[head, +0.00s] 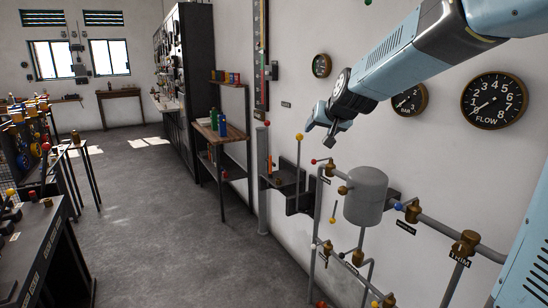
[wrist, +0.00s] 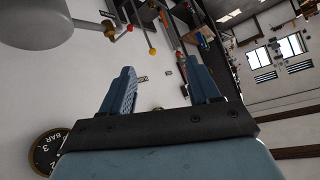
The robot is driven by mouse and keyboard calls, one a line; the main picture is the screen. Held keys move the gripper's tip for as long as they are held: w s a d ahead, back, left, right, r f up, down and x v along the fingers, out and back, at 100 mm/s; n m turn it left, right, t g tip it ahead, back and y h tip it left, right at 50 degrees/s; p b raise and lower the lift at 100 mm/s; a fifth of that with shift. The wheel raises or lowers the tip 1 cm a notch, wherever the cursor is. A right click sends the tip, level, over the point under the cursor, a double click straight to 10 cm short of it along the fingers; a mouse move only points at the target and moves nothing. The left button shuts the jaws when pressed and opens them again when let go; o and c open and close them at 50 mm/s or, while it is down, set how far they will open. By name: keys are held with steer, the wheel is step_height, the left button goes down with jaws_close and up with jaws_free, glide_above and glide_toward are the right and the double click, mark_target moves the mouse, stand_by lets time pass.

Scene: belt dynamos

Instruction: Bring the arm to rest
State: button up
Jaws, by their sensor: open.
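My arm reaches in from the upper right of the head view. My gripper (head: 328,125) is at its end, in the air in front of the white wall and above the pipework. In the wrist view my gripper (wrist: 158,85) shows its two fingers well apart, with nothing between them. The gap shows only wall and distant fittings. The gripper looks clear of the grey tank (head: 366,196), which also shows at the upper left of the wrist view (wrist: 35,20).
Pipes with brass valves (head: 466,243) run below and right of the gripper. A flow gauge (head: 494,100) and a smaller gauge (head: 410,100) hang behind the arm. A shelf with bottles (head: 218,135) stands further back. The floor (head: 150,220) at middle left is clear.

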steer(key=s+d+f+g+h, duration=0.1)
steer(key=s+d+f, duration=0.1)
steer(key=s, duration=0.9)
steer(key=s+d+f+g, duration=0.2)
steer(key=s+d, duration=0.2)
steer(key=s, duration=0.7)
steer(key=s+d+f+g+h, duration=0.1)
steer(key=s+d, duration=0.3)
steer(key=s, duration=0.7)
steer(key=shift+s+f+n+g+h, duration=0.2)
steer(key=shift+f+n+g+h, duration=0.15)
steer(key=shift+f, duration=0.25)
steer(key=shift+d, duration=0.1)
steer(key=shift+c, duration=0.4)
